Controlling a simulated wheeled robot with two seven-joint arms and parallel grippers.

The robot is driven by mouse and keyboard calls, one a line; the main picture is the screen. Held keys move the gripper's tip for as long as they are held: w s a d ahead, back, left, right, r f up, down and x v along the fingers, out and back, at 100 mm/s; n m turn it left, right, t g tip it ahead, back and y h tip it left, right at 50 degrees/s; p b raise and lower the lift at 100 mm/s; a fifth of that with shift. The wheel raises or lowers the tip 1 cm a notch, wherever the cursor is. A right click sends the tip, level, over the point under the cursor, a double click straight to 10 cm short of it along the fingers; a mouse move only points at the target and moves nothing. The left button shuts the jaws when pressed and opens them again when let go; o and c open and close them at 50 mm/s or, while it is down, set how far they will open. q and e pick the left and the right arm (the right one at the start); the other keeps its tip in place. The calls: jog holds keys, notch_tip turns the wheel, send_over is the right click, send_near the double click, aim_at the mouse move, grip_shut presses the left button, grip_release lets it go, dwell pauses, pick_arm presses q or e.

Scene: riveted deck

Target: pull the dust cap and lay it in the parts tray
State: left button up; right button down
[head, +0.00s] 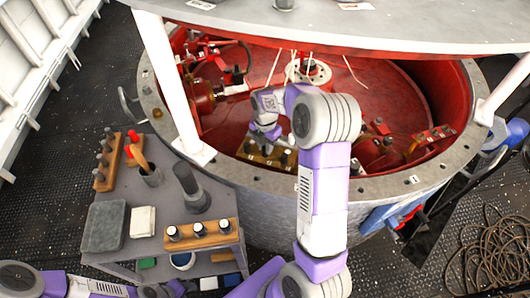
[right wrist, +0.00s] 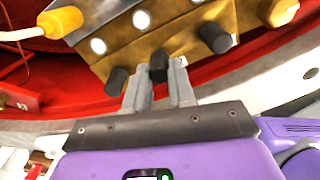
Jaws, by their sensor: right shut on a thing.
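My right gripper (right wrist: 160,92) is down inside the red drum, at a brass block (right wrist: 180,38) with white round ports and black caps. Its fingers are shut on a black dust cap (right wrist: 158,69), which sits at the block's edge; I cannot tell whether it is still seated. Other black caps (right wrist: 117,80) are beside it. The brass block (head: 257,152) also shows in the head view, partly behind my right wrist. A flat grey tray (head: 103,226), likely the parts tray, lies on the cart at the left. Of my left arm only links show along the bottom edge.
The drum's grey rim (head: 400,186) and white posts (head: 172,85) surround the reach. A yellow plug (right wrist: 60,22) with a cable sits on the block.

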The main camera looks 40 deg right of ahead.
jog(key=shift+r+p, duration=1.2)
jog(key=shift+r, duration=0.35)
